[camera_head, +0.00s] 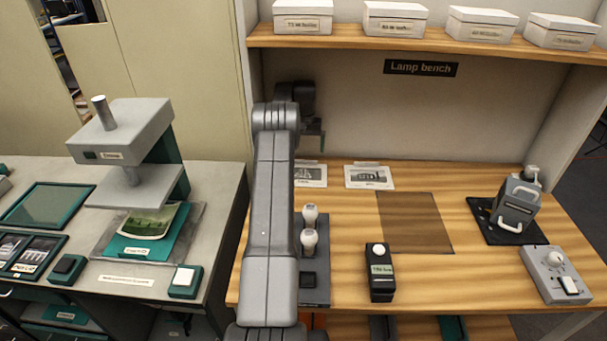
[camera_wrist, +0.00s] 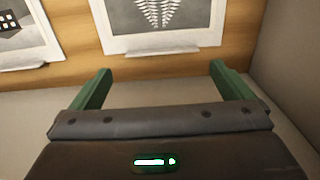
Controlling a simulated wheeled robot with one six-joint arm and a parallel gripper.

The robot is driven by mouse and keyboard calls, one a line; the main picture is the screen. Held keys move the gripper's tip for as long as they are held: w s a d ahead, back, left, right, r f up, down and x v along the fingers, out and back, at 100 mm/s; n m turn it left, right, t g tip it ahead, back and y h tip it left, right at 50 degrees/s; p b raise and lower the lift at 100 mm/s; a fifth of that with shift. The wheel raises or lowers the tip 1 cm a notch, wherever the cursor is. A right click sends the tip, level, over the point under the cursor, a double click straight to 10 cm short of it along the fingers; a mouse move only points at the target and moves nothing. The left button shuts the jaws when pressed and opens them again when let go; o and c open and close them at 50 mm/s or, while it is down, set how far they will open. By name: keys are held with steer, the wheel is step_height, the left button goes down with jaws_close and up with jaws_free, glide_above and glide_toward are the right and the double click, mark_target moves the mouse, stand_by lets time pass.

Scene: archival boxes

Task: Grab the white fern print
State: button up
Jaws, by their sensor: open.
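The fern print (camera_wrist: 157,22) is a white-bordered sheet with a pale fern on grey, partly cut off by the top of the wrist view. A clear tab runs along its near edge. It appears to be the left print (camera_head: 310,176) in the head view, partly hidden by my arm, lying on the wooden bench. My gripper (camera_wrist: 160,80) is open and empty, its two green fingers apart on either side of the tab's line in the picture. In the head view my gripper (camera_head: 318,141) is above the back of the bench, near the wall.
A second print (camera_wrist: 22,40) with a dark building lies beside it, seemingly the right one (camera_head: 369,177) in the head view. White boxes (camera_head: 394,20) line the shelf above.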

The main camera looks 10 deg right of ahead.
mark_target(304, 165)
steer(key=f, duration=0.2)
steer(key=f+p, duration=0.1)
steer(key=f, duration=0.2)
steer(key=shift+s+a+f+p, duration=0.1)
steer(key=shift+a+f+p, duration=0.1)
steer(key=shift+p, duration=0.1)
steer(key=shift+r, duration=0.1)
steer(key=shift+c, duration=0.2)
steer(key=c, duration=0.7)
steer(key=shift+o, duration=0.2)
steer(key=shift+r, duration=0.15)
steer(key=shift+s+r+b, duration=0.1)
steer(key=shift+s+b, duration=0.05)
steer(key=shift+b, duration=0.3)
step_height(304, 165, up, 11)
steer(key=b, duration=0.2)
steer(key=s+a+b, duration=0.2)
steer(key=s, duration=0.7)
steer(key=s+a+b, duration=0.2)
steer(key=s+a, duration=0.1)
steer(key=s, duration=0.7)
steer(key=shift+a+b, duration=0.25)
steer(key=shift+b, duration=0.1)
